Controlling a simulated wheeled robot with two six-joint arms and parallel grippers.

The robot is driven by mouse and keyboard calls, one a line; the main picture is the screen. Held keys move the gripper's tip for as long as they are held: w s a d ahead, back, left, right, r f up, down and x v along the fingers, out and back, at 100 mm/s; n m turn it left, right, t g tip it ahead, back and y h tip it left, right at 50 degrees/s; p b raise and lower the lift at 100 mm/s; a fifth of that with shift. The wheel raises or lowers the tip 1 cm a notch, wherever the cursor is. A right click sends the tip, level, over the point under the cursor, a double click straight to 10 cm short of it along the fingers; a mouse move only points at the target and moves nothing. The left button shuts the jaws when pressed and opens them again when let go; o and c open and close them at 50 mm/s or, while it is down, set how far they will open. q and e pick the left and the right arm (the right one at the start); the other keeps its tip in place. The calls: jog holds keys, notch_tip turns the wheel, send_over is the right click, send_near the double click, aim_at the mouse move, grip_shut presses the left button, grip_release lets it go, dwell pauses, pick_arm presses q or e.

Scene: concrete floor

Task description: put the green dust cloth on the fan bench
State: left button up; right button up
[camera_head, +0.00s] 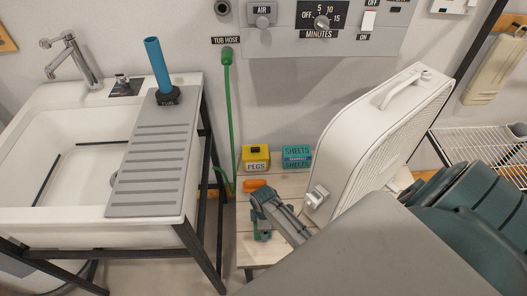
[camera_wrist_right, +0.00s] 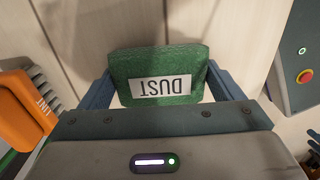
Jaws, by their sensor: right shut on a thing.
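The green dust cloth (camera_wrist_right: 160,75) is a folded block with a white DUST label, upside down in the right wrist view. My right gripper (camera_wrist_right: 158,90) is shut on it, with one blue-grey finger at each side. In the head view the right gripper (camera_head: 262,229) points down over the pale wooden fan bench (camera_head: 288,182), in front of the white fan (camera_head: 383,140). Only a little of the green cloth shows there. I cannot tell whether the cloth touches the wood. My left gripper is not in view.
An orange lint brush (camera_wrist_right: 25,105) lies just left of the gripper; it also shows in the head view (camera_head: 254,185). A yellow PEGS box (camera_head: 256,158) and a teal SHEETS box (camera_head: 297,156) stand at the bench's back. A sink (camera_head: 60,130) and green hose (camera_head: 232,120) are left.

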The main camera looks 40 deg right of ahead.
jog(key=o, duration=0.6)
jog(key=shift+c, duration=0.2)
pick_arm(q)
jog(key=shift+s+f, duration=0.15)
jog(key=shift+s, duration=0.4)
pick_arm(e)
jog(key=shift+o, duration=0.7)
jog(key=shift+r, duration=0.25)
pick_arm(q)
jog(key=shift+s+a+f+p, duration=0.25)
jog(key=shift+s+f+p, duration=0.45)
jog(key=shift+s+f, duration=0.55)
pick_arm(e)
notch_tip(320, 180, up, 12)
jog(key=shift+f, duration=0.2)
